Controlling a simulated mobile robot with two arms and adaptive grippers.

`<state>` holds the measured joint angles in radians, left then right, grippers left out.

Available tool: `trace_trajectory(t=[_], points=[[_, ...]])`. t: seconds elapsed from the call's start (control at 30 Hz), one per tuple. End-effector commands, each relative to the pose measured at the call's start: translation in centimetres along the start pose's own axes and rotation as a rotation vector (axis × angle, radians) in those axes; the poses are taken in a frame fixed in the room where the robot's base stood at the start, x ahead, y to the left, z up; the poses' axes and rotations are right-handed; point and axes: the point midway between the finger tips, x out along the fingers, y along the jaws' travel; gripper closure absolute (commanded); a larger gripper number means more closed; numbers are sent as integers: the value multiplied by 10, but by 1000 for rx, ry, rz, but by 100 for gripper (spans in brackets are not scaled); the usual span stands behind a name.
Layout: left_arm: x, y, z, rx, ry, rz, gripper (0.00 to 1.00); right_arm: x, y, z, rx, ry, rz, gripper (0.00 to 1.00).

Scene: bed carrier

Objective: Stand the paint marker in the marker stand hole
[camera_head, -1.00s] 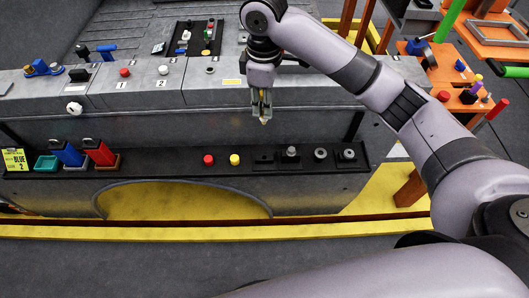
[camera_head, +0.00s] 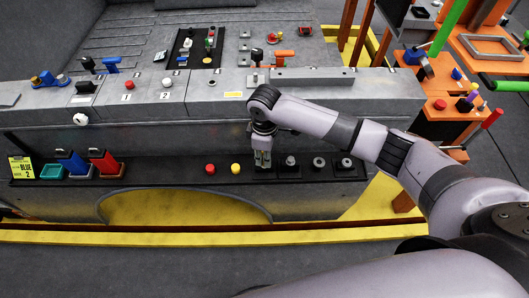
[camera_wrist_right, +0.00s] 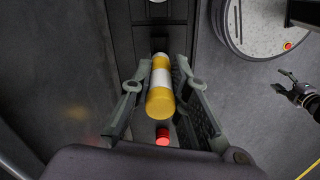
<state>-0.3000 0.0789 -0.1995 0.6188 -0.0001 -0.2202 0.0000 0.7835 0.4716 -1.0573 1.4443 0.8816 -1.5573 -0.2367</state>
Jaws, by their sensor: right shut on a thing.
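My right gripper (camera_head: 262,160) points down at the black rail, over the black block left of several round sockets. In the right wrist view the right gripper (camera_wrist_right: 160,95) is shut on the paint marker (camera_wrist_right: 160,85), a yellow cylinder with a white band. The marker is hard to make out in the head view, and its lower tip is hidden. I cannot tell whether the tip is inside the stand hole. The block is mostly covered by the gripper. A dark gripper, seemingly my left one (camera_wrist_right: 300,92), shows at the right edge of the wrist view.
A red knob (camera_head: 210,169) and a yellow knob (camera_head: 235,169) stand on the rail (camera_head: 185,172) to the left of the gripper. Grey round pieces (camera_head: 290,161) (camera_head: 345,163) sit to its right. Teal, blue and red bins (camera_head: 105,164) stand farther left.

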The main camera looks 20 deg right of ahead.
Motion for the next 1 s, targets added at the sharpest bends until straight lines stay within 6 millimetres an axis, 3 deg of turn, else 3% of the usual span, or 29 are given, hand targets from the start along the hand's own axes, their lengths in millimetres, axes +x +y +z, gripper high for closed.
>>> trace_trajectory(t=[0.37,0.4,0.67,1.0], points=[[1,0,0,1,0,0,47,5,-1,0,0,0,-1,100],[1,0,0,1,0,0,47,5,0,0,0,0,-1,82],[1,0,0,1,1,0,47,5,0,0,0,0,-1,64],[3,0,0,1,2,0,47,5,0,0,0,1,0,64]])
